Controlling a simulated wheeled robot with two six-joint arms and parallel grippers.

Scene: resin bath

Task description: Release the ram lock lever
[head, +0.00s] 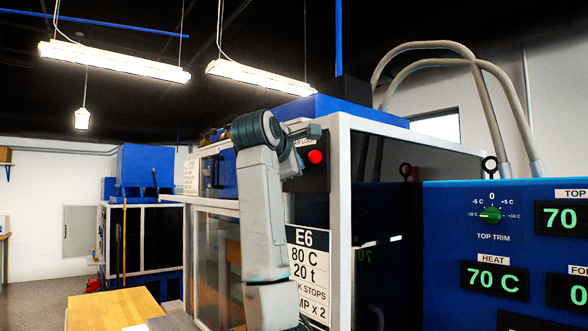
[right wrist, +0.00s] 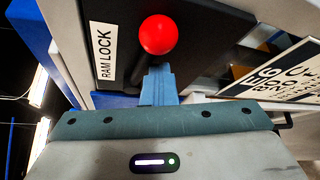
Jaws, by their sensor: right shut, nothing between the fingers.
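The ram lock lever ends in a red ball knob (head: 315,157) on a dark panel of the press. In the right wrist view the red knob (right wrist: 158,34) stands at top centre, beside a white RAM LOCK label (right wrist: 104,53). My right gripper (head: 314,131) is shut and empty, just above and left of the knob in the head view. In the right wrist view its blue fingers (right wrist: 158,80) point at the dark lever shaft by the knob. I cannot tell whether they touch it. My left gripper is not in view.
The press has a white frame (head: 342,230) and an E6 placard (head: 303,238) below the lever. A blue control panel (head: 455,235) with a green TOP TRIM dial (head: 490,215) stands at the right. A wooden tabletop (head: 110,308) is at lower left.

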